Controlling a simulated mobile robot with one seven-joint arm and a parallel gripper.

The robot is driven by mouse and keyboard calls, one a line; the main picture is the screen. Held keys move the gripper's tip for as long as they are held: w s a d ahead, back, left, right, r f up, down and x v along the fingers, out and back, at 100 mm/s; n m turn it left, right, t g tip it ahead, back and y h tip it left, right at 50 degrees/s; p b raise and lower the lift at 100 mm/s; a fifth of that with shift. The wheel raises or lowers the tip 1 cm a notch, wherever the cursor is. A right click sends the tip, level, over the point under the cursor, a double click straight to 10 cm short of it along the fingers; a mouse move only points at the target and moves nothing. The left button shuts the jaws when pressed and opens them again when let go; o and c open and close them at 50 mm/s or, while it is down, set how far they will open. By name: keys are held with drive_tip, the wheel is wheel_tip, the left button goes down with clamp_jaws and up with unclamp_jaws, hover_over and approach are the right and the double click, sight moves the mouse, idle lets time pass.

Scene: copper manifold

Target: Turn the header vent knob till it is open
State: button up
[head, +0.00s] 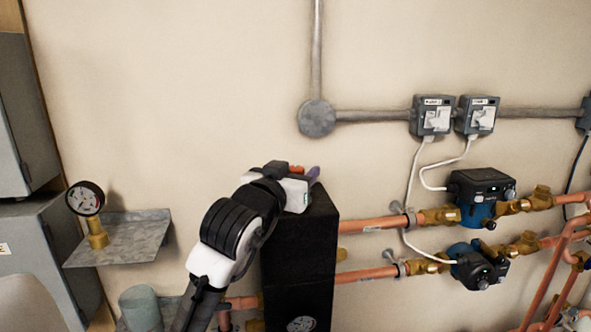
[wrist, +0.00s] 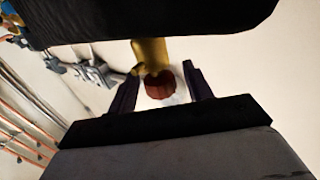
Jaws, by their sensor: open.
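The header vent knob (wrist: 160,87) is a dark red ribbed cap at the end of a brass stem (wrist: 150,55) in the wrist view. My gripper (wrist: 161,72) is open, with one dark finger on each side of the knob. A gap shows between each finger and the knob. In the head view my gripper (head: 306,177) is at the top of the tall black header (head: 300,240). A small orange-red bit, likely the knob (head: 297,169), shows there, mostly hidden by my wrist.
Copper pipes (head: 365,224) run right from the header to a blue pump (head: 478,212). A grey shelf (head: 125,240) with a gauge (head: 87,199) on it is at the left. The wall above the header is free up to the grey conduit box (head: 317,118).

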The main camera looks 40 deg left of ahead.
drive_tip(key=c, duration=0.9)
